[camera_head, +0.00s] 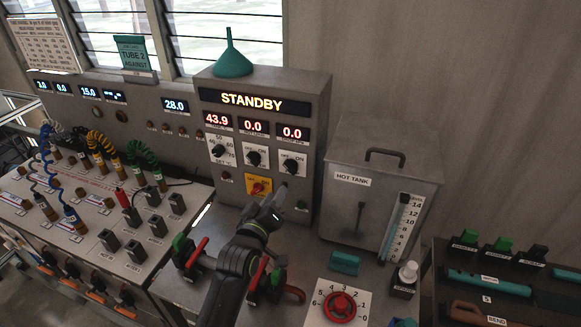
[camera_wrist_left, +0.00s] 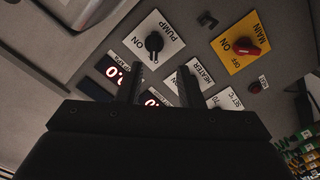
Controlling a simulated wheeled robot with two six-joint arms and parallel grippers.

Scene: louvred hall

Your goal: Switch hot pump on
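The grey control box (camera_head: 320,120) shows STANDBY and readouts of 43.9, 0.0 and 0.0. Its pump switch (camera_head: 291,166) is a black knob on a white plate, the rightmost of three. In the left wrist view, seen upside down, the pump knob (camera_wrist_left: 154,43) shows clear beside its ON mark. I cannot tell its exact setting. My left gripper (camera_head: 277,200) is in front of the box, below the pump knob. In the wrist view its two fingers (camera_wrist_left: 162,70) are apart with nothing held between them. My right gripper is not in view.
The heater knob (camera_head: 254,158) is left of the pump knob. The yellow main switch plate (camera_head: 253,192) with a red knob is below. The hot tank (camera_head: 345,205) stands to the right. Red-handled valves and a red dial (camera_head: 339,306) are on the bench in front.

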